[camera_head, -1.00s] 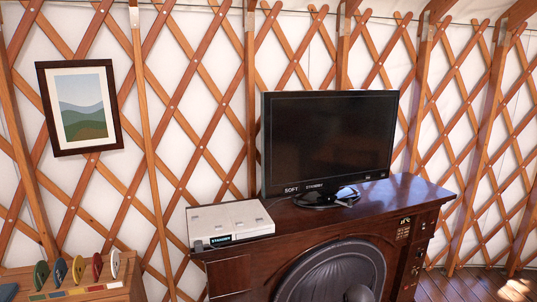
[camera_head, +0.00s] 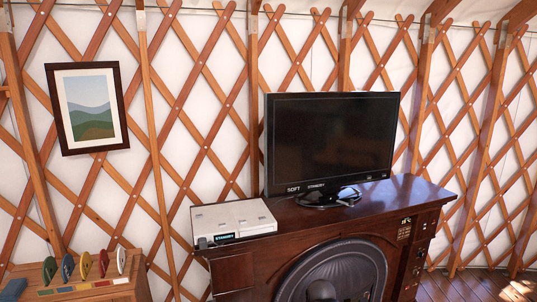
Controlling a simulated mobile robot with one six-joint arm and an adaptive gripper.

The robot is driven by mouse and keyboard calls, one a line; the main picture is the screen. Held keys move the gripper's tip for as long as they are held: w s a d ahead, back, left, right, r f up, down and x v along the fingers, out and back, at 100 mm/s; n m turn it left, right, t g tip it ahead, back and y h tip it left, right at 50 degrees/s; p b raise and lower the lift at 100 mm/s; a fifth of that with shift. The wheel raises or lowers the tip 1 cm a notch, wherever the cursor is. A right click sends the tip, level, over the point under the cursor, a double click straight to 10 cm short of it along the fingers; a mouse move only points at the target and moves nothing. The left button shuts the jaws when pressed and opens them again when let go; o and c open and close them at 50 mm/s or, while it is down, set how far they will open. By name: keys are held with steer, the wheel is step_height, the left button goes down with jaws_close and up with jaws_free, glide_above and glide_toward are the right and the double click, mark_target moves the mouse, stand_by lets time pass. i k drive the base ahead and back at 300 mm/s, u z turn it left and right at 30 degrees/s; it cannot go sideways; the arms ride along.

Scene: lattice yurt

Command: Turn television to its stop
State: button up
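The television (camera_head: 332,143) is a black flat screen on a dark oval stand. It stands on top of a dark wooden mantel cabinet (camera_head: 400,203), its screen dark and facing slightly to the left of straight ahead. Small white words on its lower bezel appear to read "SOFT" and "STANDBY". A cable lies by its base. My gripper is not in view.
A white box (camera_head: 232,217) with a "STANDBY" label sits on the cabinet's left end. A wooden stand (camera_head: 85,291) with several coloured discs is at lower left. A framed landscape picture (camera_head: 87,108) hangs on the lattice wall. Bare floor shows at lower right.

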mark_target(338, 139)
steer(key=z, duration=0.05)
steer(key=i, duration=1)
steer(key=u, duration=0.05)
